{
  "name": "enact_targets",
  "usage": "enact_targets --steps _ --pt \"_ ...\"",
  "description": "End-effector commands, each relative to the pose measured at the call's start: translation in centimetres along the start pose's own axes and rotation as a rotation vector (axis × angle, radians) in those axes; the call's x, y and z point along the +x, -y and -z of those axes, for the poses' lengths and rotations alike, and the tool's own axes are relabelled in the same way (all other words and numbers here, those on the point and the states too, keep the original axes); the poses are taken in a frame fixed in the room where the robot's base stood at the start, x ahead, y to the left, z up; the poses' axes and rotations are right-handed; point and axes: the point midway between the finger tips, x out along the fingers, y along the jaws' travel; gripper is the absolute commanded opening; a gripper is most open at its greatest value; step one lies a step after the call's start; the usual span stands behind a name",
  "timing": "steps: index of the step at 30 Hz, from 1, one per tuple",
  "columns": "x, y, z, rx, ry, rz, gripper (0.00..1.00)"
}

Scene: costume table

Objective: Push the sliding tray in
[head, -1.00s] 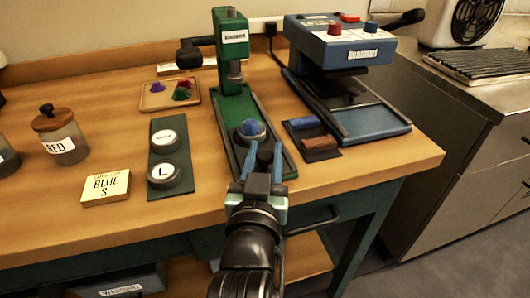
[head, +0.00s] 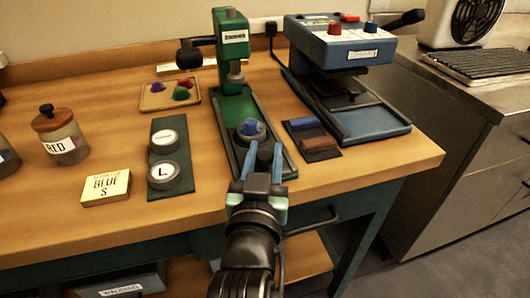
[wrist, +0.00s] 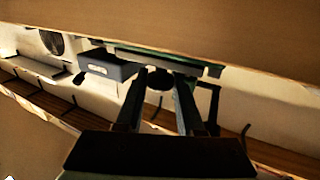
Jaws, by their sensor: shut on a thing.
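The green press (head: 231,60) stands upright on the wooden table. Its long green base with the sliding tray (head: 229,150) runs toward the table's front edge. A dark round holder with a blue dome (head: 253,127) sits on the tray in front of the press column. My gripper (head: 263,152) is at the front end of this tray, just in front of the dome. Its fingers are shut on a small dark part at the tray's front, probably its handle; this is mostly hidden in the head view. A dark rounded shape (wrist: 160,78) shows between the fingers in the wrist view.
Right of the tray lie a blue and a brown block on a dark mat (head: 313,139), close to my fingers. The blue press (head: 340,45) is behind them. Left are a dark green mat (head: 168,134) with two round caps and a yellow box (head: 106,188).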

Motion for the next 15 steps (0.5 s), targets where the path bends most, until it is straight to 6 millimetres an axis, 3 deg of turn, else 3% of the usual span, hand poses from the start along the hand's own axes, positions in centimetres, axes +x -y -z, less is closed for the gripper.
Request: enact_targets --steps 6,15 --pt "0.3 0.2 -0.1 -0.001 0.001 0.001 0.0" --pt "4.0 1.6 0.0 0.0 0.0 0.001 0.0"
